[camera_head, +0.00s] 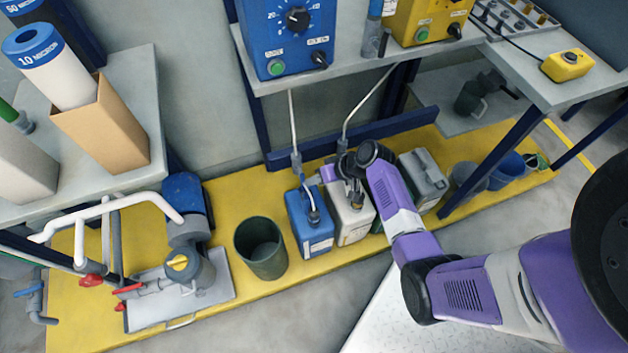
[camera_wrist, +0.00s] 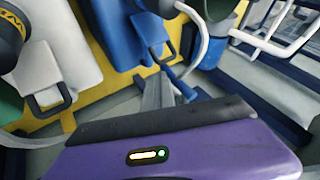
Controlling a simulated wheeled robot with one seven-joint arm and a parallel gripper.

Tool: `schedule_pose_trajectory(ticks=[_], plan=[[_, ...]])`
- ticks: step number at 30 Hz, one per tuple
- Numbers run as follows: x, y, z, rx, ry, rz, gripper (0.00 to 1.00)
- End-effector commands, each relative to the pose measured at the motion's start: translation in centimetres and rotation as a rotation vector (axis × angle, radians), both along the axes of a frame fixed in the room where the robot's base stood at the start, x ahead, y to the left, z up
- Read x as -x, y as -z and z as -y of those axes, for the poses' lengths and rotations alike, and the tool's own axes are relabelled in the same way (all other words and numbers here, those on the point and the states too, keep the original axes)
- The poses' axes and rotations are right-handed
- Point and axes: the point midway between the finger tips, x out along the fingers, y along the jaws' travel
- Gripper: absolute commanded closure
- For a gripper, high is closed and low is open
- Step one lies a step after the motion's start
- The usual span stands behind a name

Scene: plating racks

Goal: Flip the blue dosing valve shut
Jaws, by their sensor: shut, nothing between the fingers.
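My gripper (camera_wrist: 158,82) shows in the wrist view as narrow grey fingers, closed together and empty, beyond my purple housing. A small blue lever-like piece (camera_wrist: 186,90) lies just right of the fingers. It may be the dosing valve's handle; I cannot tell whether they touch. In the head view a grey valve fitting (camera_head: 297,160) sits on the white line above the blue canister (camera_head: 306,225). My wrist is just right of this fitting, over the white canister (camera_head: 352,215). The fingertips and the valve handle's position are not clear there.
The blue dosing pump (camera_head: 285,35) stands on the bench above, with white hoses (camera_head: 352,110) hanging down. A dark green bucket (camera_head: 261,248) stands left of the canisters on the yellow platform (camera_head: 225,235). A grey canister (camera_head: 424,180) stands right of my wrist.

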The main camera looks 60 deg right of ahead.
Motion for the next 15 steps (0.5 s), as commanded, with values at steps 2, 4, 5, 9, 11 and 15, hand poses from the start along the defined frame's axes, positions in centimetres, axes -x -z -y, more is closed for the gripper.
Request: schedule_pose_trajectory(ticks=[2,4,5,9,11,15], plan=[[-0.03,0.14,-0.01,-0.01,0.001,0.007,1.0],[-0.07,0.16,-0.02,-0.02,0.0,0.015,1.0],[-0.08,0.18,-0.02,-0.024,0.001,0.017,1.0],[-0.15,0.3,-0.08,-0.046,0.0,0.034,1.0],[-0.17,0.43,-0.12,-0.062,-0.001,0.044,1.0],[-0.25,0.83,-0.24,-0.115,-0.001,0.078,1.0]])
